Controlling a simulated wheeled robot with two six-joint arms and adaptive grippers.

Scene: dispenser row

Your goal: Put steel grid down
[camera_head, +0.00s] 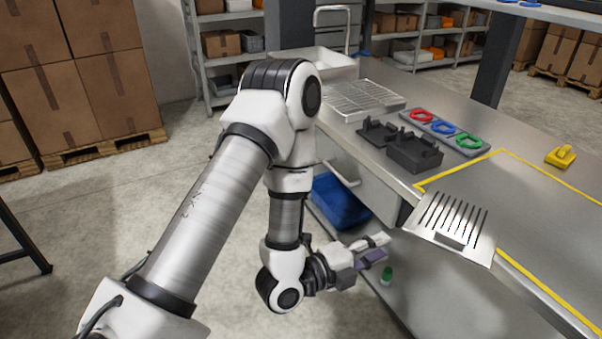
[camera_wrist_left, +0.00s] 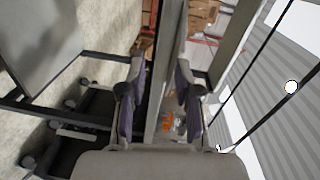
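A slotted steel grid (camera_head: 452,226) lies at the near edge of the steel table in the head view, partly across the yellow line. Its near side reaches the table edge, and I cannot tell whether it overhangs. My left gripper (camera_head: 377,250) is to the left of the grid, beyond the table edge and apart from it. In the left wrist view my left gripper (camera_wrist_left: 160,100) has its two fingers apart, with nothing held between them. The grid cannot be made out in that view. My right gripper is not in view.
On the table (camera_head: 520,222) stand black fixtures (camera_head: 415,152), a grey holder with red, blue and green rings (camera_head: 441,131), a wire rack (camera_head: 362,98) and a yellow object (camera_head: 560,156). A blue bin (camera_head: 340,200) sits below. Table space right of the grid is clear.

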